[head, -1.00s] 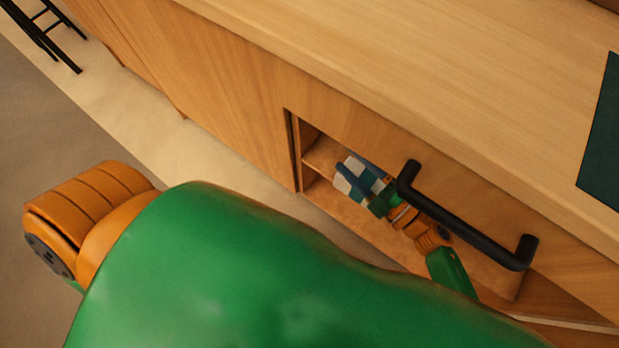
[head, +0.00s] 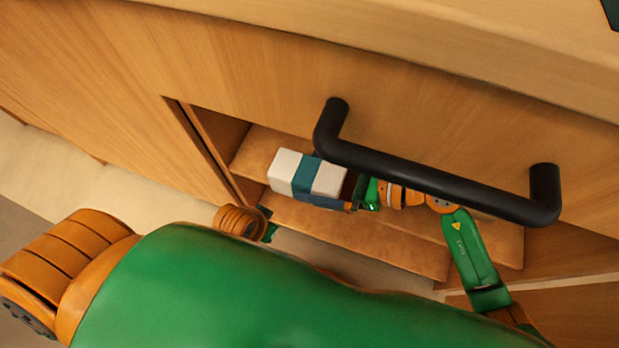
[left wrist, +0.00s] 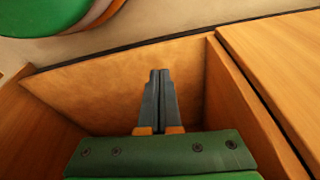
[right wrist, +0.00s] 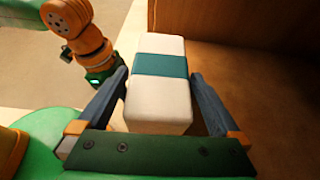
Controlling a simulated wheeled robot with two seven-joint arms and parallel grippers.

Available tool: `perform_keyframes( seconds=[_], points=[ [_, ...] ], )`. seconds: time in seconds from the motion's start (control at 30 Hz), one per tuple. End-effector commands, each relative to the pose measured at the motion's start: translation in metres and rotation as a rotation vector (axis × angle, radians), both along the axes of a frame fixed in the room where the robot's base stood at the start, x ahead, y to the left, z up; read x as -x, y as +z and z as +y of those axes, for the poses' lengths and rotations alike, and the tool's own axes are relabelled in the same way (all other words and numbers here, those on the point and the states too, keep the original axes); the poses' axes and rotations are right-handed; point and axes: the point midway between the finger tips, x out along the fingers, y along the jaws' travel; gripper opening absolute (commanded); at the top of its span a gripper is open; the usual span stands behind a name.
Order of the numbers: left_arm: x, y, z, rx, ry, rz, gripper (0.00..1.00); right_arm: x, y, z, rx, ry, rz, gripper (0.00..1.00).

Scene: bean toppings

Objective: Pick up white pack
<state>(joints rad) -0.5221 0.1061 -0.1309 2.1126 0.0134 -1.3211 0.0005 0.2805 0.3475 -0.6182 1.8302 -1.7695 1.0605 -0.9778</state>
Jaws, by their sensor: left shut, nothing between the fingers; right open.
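The white pack (head: 284,165) with a teal band lies on the shelf inside the open cabinet in the head view. In the right wrist view the white pack (right wrist: 158,104) stretches away between the fingers. My right gripper (right wrist: 160,75) is open around it, one finger on each side. A gap shows at the right finger; the left finger is very close to the pack's side. In the head view my right gripper (head: 317,178) reaches in from the right. My left gripper (left wrist: 160,72) is shut and empty over a wooden surface. In the head view it is partly hidden by my green arm.
A black bar handle (head: 430,178) stands out from the cabinet front, close above my right arm. The cabinet's wooden side wall (head: 208,150) stands left of the pack. The shelf (head: 258,152) is bare around the pack.

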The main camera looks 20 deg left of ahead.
Motion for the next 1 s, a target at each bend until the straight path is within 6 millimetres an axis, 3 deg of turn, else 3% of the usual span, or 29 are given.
perform_keyframes(
  seconds=[0.13,0.37,0.6,0.67,1.0],
  points=[
    [0.0,0.01,0.0,0.002,0.0,-0.008,0.0,0.0,-0.01,0.02,-0.002,-0.001,0.004,1.0],
    [0.001,0.012,0.0,0.002,0.0,-0.007,0.0,0.0,-0.01,0.022,0.001,-0.002,0.005,1.0],
    [0.001,0.012,0.0,0.002,0.001,-0.007,0.0,0.0,-0.01,0.022,0.0,-0.002,0.006,0.35],
    [0.001,0.012,0.0,0.002,0.001,-0.007,0.0,0.0,-0.01,0.022,0.0,-0.002,0.006,0.22],
    [0.0,0.007,0.0,0.001,0.0,-0.003,0.0,0.0,-0.004,0.022,-0.001,-0.002,0.006,0.22]
  ],
)
